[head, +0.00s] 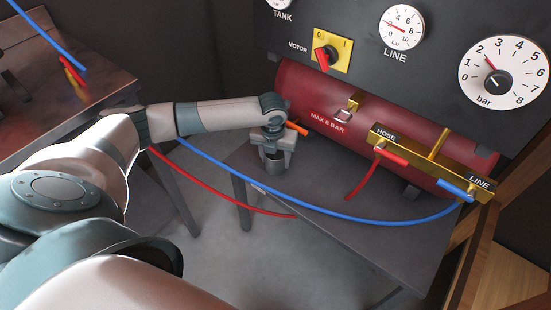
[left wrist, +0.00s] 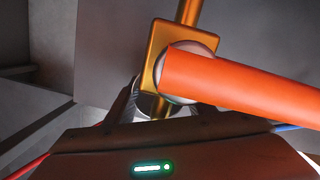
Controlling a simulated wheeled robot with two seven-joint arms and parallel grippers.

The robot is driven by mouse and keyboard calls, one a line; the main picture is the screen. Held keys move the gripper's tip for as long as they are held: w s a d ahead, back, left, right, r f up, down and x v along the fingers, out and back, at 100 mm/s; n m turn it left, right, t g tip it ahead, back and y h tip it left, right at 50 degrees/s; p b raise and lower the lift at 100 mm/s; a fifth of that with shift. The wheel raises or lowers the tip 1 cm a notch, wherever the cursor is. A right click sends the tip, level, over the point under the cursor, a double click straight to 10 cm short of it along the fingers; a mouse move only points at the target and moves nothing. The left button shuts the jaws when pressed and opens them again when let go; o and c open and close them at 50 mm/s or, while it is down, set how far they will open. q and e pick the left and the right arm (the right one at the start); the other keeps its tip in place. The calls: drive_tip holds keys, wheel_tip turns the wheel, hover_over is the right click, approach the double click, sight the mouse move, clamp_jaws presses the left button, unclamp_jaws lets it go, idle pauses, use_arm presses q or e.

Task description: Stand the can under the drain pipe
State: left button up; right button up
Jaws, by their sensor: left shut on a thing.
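The grey metal can (head: 274,165) is between the fingers of my left gripper (head: 274,153), beside the left end of the red tank. My left gripper is shut on it, and the fingers hide much of its side. In the left wrist view, part of the can's rim (left wrist: 134,103) shows behind my gripper body. The brass drain pipe (left wrist: 163,108) comes down from a brass valve block (left wrist: 157,48) and overlaps the can's mouth in that view. I cannot tell how far the can's base is from the table. My right gripper is not in view.
The orange valve lever (head: 297,128) sticks out close to my left gripper, and it is large in the left wrist view (left wrist: 240,80). The red tank (head: 325,110) lies on the dark table (head: 350,235). A blue hose (head: 330,217) and a red hose (head: 225,197) sag nearby.

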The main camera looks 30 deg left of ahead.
use_arm(q)
drive_tip(key=o, duration=1.1)
drive_tip(key=shift+r, duration=0.1)
drive_tip(key=shift+r, duration=0.65)
wheel_tip(320, 180, up, 11)
drive_tip(key=s+p, duration=0.1)
drive_tip(key=shift+s+d+f, duration=0.15)
drive_tip(key=shift+s+d, duration=0.15)
drive_tip(key=shift+s, duration=0.05)
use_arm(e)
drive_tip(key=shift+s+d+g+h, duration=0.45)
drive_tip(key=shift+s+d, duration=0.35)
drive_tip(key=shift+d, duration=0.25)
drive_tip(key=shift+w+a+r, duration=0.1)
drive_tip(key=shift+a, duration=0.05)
